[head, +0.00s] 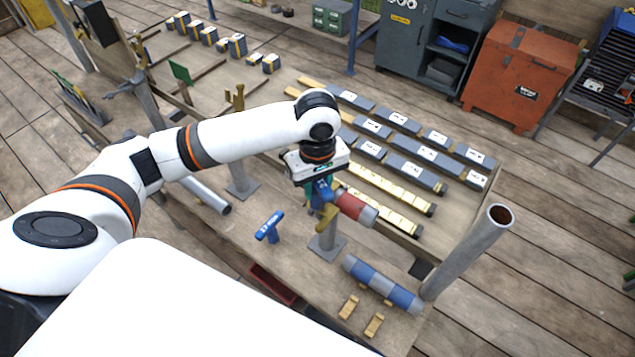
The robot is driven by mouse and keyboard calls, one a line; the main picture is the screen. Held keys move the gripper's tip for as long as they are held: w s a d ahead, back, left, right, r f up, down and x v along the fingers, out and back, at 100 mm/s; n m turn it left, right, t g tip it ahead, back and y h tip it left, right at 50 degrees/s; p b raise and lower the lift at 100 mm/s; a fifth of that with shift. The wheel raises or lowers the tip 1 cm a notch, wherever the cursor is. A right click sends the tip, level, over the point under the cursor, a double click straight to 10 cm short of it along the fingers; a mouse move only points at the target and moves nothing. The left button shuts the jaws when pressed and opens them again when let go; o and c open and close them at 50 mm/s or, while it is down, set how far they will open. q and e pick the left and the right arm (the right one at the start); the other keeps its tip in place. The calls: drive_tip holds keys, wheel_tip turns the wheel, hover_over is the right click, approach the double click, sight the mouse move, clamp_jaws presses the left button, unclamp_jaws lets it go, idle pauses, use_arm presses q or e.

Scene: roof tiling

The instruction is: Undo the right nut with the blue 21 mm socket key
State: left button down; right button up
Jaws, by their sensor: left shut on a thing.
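My left gripper (318,182) is over the workbench, shut on a blue thing (322,193) that looks like a socket key's handle; its label cannot be read. Right beside and below it are a yellow clamp piece (327,217) on a grey stand and a red-and-grey cylinder (356,208). Another blue T-handled key (268,226) stands upright on the bench to the left, its white marking too small to read surely. The right nut cannot be made out; the gripper and held thing cover that area. My right gripper is not in view.
A blue-and-grey striped cylinder (383,285) and small wooden blocks (348,306) lie near the front edge. A tall grey pipe (468,250) rises at the right corner. Rows of grey tiles (425,152) fill the back right. A grey tube (206,194) lies at left.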

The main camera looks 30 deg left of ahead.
use_arm(q)
drive_tip(key=n, duration=0.8)
drive_tip(key=shift+r+n, duration=0.1)
drive_tip(key=shift+n, duration=0.3)
drive_tip(key=shift+r+m, duration=0.1)
drive_tip(key=shift+m, duration=0.3)
drive_tip(key=shift+r, duration=2.9)
